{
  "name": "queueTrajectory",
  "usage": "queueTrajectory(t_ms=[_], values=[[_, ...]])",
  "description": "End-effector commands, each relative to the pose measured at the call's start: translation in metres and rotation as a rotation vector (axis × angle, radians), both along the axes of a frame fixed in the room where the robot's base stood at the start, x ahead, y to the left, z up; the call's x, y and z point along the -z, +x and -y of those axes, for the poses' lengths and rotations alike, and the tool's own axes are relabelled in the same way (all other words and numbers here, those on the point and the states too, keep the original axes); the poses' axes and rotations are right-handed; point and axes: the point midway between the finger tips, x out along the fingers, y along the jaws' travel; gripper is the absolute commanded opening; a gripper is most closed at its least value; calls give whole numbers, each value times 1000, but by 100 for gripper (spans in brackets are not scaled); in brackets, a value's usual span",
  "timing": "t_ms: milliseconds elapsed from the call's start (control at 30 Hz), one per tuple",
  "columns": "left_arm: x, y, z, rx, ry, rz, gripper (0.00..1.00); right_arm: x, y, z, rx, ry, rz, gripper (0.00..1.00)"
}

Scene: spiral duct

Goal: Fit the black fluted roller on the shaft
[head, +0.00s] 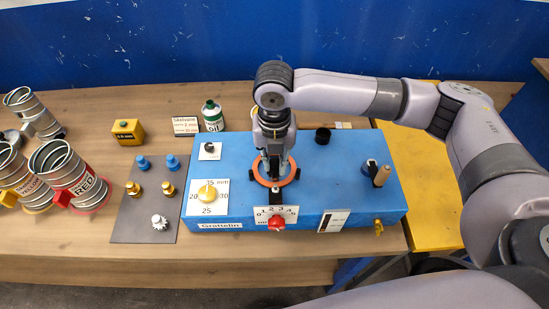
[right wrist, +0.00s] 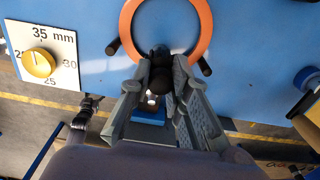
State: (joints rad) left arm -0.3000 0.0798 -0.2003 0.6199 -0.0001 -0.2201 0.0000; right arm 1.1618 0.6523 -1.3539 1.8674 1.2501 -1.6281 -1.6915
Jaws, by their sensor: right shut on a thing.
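My right gripper (head: 273,172) is shut above the middle of the blue box (head: 225,170), over the orange ring (head: 258,176). In the right wrist view its fingers (right wrist: 161,82) close on a dark rounded piece, which I take for the black fluted roller (right wrist: 160,60); flutes are too small to make out. The piece overlaps the lower edge of the orange ring (right wrist: 203,25) in that view. A small bright metal part (right wrist: 150,104) shows between the fingers; I cannot tell whether it is the shaft. Contact between roller and shaft is hidden. My left gripper is not in view.
A grey mat (head: 130,228) at left holds blue and yellow pieces and a white fluted roller (head: 159,222). Beyond are spiral ducts (head: 78,178).

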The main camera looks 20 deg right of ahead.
Motion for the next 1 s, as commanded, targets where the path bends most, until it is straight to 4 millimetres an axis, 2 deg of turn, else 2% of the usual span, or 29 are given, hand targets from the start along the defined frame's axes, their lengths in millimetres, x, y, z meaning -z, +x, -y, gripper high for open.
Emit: queueTrajectory(t_ms=[433, 467, 500, 800, 1000], values=[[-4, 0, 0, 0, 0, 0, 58, 2, -1, 0, -1, 0, -2, 0], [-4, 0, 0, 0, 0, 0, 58, 2, -1, 0, -1, 0, -2, 19], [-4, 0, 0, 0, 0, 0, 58, 2, -1, 0, -1, 0, -2, 22], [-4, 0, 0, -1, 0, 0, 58, 1, 0, 0, -1, -1, -1, 41], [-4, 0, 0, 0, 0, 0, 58, 1, 0, 0, 0, 0, 0, 41]])
